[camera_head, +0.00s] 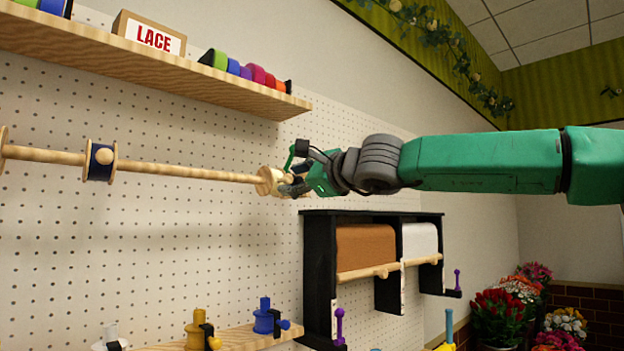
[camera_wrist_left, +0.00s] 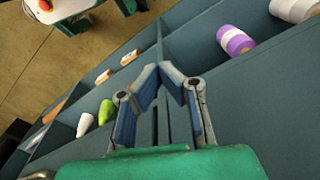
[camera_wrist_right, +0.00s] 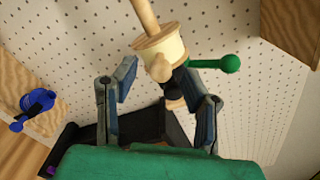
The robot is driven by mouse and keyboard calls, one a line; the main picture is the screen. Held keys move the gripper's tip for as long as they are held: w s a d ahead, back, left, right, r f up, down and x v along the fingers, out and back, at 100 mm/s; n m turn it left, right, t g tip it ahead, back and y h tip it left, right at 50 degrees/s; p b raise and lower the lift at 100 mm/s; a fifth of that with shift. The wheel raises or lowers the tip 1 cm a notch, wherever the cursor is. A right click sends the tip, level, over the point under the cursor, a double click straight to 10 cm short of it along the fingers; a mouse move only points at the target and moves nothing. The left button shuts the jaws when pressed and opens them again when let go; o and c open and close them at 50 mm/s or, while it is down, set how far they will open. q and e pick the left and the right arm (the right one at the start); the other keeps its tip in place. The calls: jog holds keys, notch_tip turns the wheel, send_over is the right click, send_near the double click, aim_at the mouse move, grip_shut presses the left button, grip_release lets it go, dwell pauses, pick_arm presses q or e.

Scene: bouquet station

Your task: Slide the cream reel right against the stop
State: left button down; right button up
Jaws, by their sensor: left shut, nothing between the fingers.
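The cream reel (camera_head: 268,181) is on a wooden rod (camera_head: 200,172) near its right end. My right gripper (camera_head: 296,178) is at this reel. In the right wrist view its fingers (camera_wrist_right: 160,82) are apart, with the knob near the gap between the tips; I cannot tell if they touch. A green ball-ended lever (camera_wrist_right: 228,64) sticks out beside the reel; the stop itself is not clearly visible. My left gripper (camera_wrist_left: 160,70) is shut and empty, away from the rod.
A navy reel (camera_head: 100,160) sits farther left on the rod. A shelf (camera_head: 150,67) with a LACE box (camera_head: 150,33) hangs above. A black rack (camera_head: 318,275) with paper rolls stands below right. Beneath my left gripper are dark bins holding a purple spool (camera_wrist_left: 235,40).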

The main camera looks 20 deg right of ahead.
jog(key=v, duration=1)
jog(key=shift+d, duration=0.1)
